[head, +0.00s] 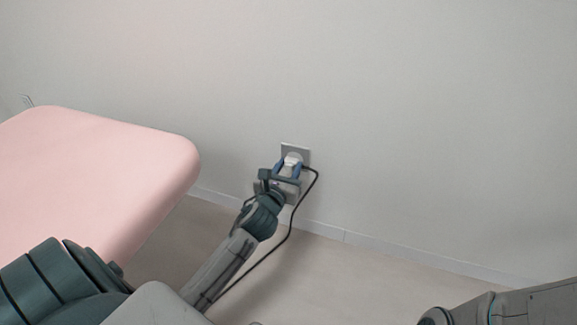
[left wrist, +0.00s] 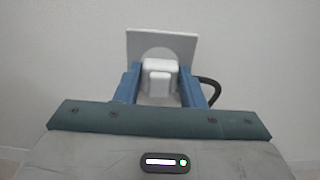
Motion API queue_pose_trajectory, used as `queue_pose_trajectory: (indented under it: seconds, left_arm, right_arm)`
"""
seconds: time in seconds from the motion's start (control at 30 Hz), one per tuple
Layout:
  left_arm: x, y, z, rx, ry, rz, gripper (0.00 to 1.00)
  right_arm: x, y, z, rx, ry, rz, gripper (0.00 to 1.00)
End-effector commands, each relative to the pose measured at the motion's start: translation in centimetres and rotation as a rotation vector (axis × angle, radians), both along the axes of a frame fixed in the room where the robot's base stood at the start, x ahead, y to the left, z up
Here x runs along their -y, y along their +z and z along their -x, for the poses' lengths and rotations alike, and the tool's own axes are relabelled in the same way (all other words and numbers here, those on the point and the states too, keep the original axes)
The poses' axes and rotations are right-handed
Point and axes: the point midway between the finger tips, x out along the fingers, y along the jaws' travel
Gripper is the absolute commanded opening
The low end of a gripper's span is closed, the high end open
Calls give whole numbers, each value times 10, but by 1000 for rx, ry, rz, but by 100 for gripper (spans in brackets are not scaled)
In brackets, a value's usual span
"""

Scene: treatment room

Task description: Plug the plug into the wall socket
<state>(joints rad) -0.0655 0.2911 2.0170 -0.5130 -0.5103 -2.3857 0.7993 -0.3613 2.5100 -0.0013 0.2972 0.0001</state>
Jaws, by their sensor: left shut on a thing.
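My left gripper (head: 287,168) is at the wall, shut on the white plug (head: 292,160). In the left wrist view the blue fingers of my left gripper (left wrist: 160,90) stand on both sides of the white plug (left wrist: 158,75). The plug is right in front of the grey wall socket plate (head: 303,151), in line with its round recess. The plate also shows behind the plug in the left wrist view (left wrist: 180,45). The plug hides its prongs and the socket holes, so I cannot tell how deep it sits. My right gripper is out of view.
A black cord (head: 287,238) runs from the plug down to the floor side, beside my left forearm. A pink padded treatment table (head: 100,165) stands at the left. The wall and floor right of the socket are clear.

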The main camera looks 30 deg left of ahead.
Motion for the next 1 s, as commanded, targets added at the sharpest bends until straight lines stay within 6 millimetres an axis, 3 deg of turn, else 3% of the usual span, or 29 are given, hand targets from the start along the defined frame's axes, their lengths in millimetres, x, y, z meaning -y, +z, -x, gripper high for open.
queue_pose_trajectory:
  seconds: [0.97, 1.0]
  left_arm:
    - [-3, 1, -12, 2, 0, 0, 16]
    - [-3, 0, -12, 2, 0, 0, 43]
  right_arm:
    - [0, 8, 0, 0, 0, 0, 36]
    - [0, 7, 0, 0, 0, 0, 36]
